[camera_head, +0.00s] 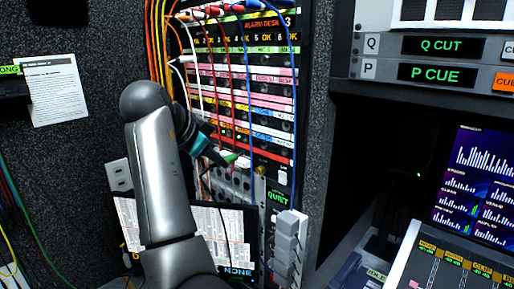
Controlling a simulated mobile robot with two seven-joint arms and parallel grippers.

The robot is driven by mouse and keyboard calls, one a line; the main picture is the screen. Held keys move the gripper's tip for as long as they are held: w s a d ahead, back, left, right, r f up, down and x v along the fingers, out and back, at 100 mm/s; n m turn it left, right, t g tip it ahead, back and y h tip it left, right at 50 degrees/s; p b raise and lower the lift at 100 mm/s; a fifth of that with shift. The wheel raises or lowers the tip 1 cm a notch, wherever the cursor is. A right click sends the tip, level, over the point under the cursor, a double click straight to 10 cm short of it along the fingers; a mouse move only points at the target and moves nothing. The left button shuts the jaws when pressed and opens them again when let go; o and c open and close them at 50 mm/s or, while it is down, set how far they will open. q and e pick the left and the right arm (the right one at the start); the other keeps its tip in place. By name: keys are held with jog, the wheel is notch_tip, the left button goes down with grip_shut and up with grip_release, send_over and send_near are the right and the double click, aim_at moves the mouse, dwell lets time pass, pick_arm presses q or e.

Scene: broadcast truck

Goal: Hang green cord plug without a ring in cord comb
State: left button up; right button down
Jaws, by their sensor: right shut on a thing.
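My right gripper (209,153) is at the lower part of the patch panel, beyond my silver arm link. It is shut on a small green cord plug (229,158), whose tip shows just past the fingers. Whether the plug touches the panel, and whether it bears a ring, is too small to tell. The cord comb (222,10) seems to be the row at the top edge of the panel, where red, white, orange and blue cords hang. My left gripper is not in view.
The patch panel (262,88) has rows of jacks and coloured labels, with red, white and blue cords hanging across it. Orange cords (158,45) run down its left side. A console with a screen (480,180) stands at the right.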

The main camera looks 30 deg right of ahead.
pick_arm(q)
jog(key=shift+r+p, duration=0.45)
pick_arm(e)
jog(key=shift+s+a, duration=0.25)
jog(key=shift+a, duration=0.45)
jog(key=shift+s+a, duration=0.2)
jog(key=shift+a, duration=0.45)
